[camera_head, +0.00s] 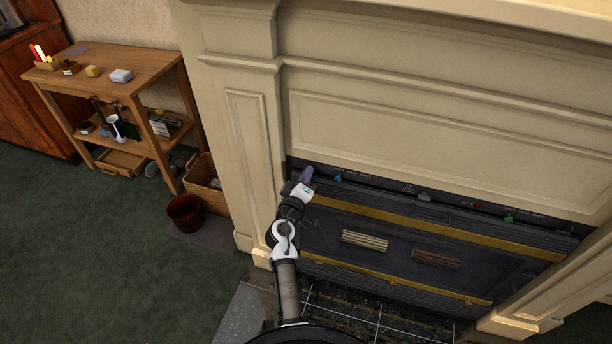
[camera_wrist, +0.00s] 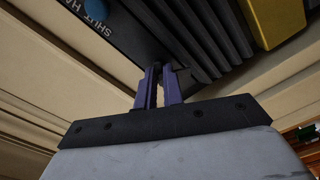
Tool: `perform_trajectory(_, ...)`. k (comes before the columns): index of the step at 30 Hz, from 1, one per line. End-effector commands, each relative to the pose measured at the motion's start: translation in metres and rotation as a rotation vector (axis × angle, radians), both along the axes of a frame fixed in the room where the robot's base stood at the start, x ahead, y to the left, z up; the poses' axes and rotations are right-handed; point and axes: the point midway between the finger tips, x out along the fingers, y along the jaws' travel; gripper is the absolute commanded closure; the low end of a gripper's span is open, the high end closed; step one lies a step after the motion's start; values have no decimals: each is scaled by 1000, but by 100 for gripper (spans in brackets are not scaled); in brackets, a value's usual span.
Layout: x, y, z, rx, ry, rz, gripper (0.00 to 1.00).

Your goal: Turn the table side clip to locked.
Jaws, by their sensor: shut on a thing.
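My gripper (camera_head: 306,175), with purple fingers, is at the upper left corner of the dark fireplace panel (camera_head: 390,228), the end nearer the wooden table. In the wrist view the two fingers (camera_wrist: 160,82) are close together and shut on a small dark piece at the panel's edge, which I take to be the table side clip. The fingers hide most of it, so its turn position cannot be read. A blue knob (camera_wrist: 90,8) beside the lettering "SHUT HA", cut off, is at the upper left there.
A blue knob (camera_head: 338,177), a grey catch (camera_head: 424,197) and a green knob (camera_head: 508,217) line the panel's top rail. The cream mantel (camera_head: 400,110) rises close above. The wooden table (camera_head: 120,75) and a red bucket (camera_head: 185,212) stand left, with open carpet in front.

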Motion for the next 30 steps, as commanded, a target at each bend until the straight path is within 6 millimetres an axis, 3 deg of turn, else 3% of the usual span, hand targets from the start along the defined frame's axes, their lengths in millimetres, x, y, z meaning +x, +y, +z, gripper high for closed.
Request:
perform_trajectory(18,1,0,2,-420,134,0,100)
perform_trajectory(30,1,0,2,-532,170,0,100)
